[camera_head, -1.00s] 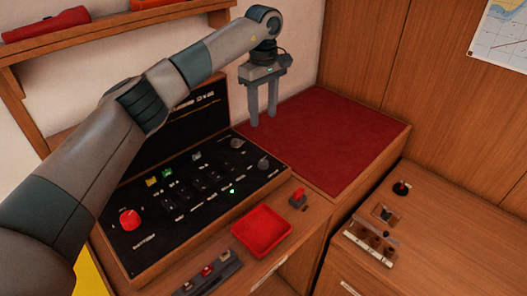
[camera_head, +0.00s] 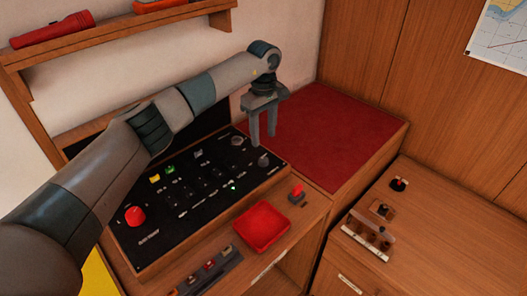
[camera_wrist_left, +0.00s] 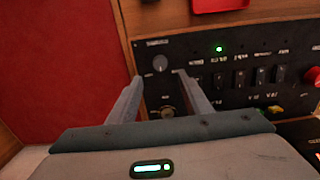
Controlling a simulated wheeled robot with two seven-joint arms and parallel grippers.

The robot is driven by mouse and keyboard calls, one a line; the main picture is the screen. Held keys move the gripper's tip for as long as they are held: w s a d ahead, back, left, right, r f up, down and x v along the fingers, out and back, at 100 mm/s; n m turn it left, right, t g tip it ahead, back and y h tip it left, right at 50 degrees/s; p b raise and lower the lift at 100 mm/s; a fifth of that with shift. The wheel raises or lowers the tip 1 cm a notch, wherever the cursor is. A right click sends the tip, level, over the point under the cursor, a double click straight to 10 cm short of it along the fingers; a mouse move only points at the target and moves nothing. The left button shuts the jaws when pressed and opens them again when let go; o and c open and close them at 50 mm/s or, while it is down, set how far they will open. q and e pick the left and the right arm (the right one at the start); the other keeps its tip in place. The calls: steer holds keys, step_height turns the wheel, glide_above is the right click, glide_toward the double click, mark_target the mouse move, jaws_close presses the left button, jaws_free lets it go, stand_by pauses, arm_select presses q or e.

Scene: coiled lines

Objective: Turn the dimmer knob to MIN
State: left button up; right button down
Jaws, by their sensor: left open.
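The black switch panel (camera_head: 150,240) lies below my left arm. A grey round knob (camera_head: 263,160) sits at its right end, near the front edge; it also shows in the wrist view (camera_wrist_left: 160,63) just beyond the fingertips. I cannot read its label or pointer setting clearly. A second round knob (camera_head: 237,141) sits behind it; the wrist view shows it (camera_wrist_left: 167,111) between the fingers. My left gripper (camera_head: 263,140) is open and empty, pointing down above the panel's right end; in the wrist view its fingertips (camera_wrist_left: 159,78) are spread on either side, short of the front knob. My right gripper is out of view.
A red rotary switch (camera_head: 135,216) and small switches fill the panel. A red tray (camera_head: 240,232) and a small red-topped switch (camera_head: 297,193) sit in front. A red mat (camera_head: 330,130) lies clear to the right. A shelf with a red torch (camera_head: 50,32) is above left.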

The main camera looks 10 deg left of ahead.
mark_target(264, 159)
arm_select(q)
step_height(264, 159, down, 8)
steer(key=p, duration=0.3)
steer(key=shift+f, duration=0.8)
